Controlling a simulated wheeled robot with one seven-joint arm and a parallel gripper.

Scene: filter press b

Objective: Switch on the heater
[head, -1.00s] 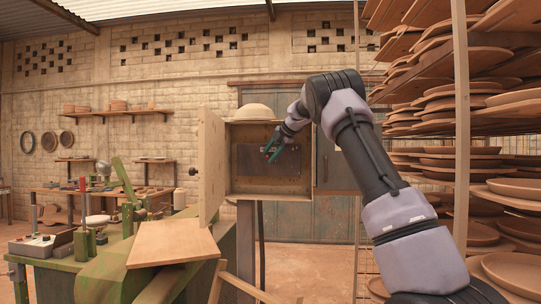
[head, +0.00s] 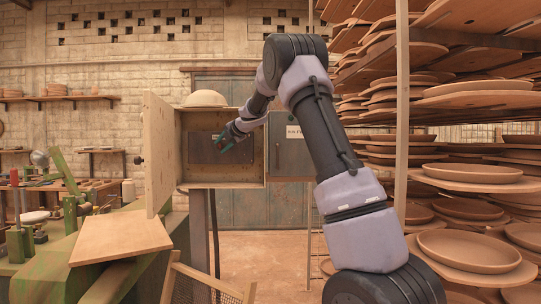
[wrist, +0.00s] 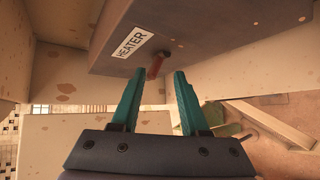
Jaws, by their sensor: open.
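The heater switch is a short red-brown lever (wrist: 154,67) on a dark grey panel (wrist: 205,32), beside a white label reading HEATER (wrist: 131,44). The panel also shows in the head view (head: 203,149), inside an open wooden box (head: 223,184) on a post. My gripper (wrist: 160,75) has two teal fingers, spread apart and empty. The lever's free end lies at the opening between the fingertips, nearer the left one; I cannot tell whether they touch. In the head view, my gripper (head: 222,145) is in front of the panel and hides part of it, including the lever.
The box's wooden door (head: 158,150) stands open to the left. A bowl (head: 206,99) sits on top of the box. A grey cabinet (head: 291,145) is right of it. A green bench with a board (head: 120,238) stands front left. Racks of plates (head: 470,250) fill the right side.

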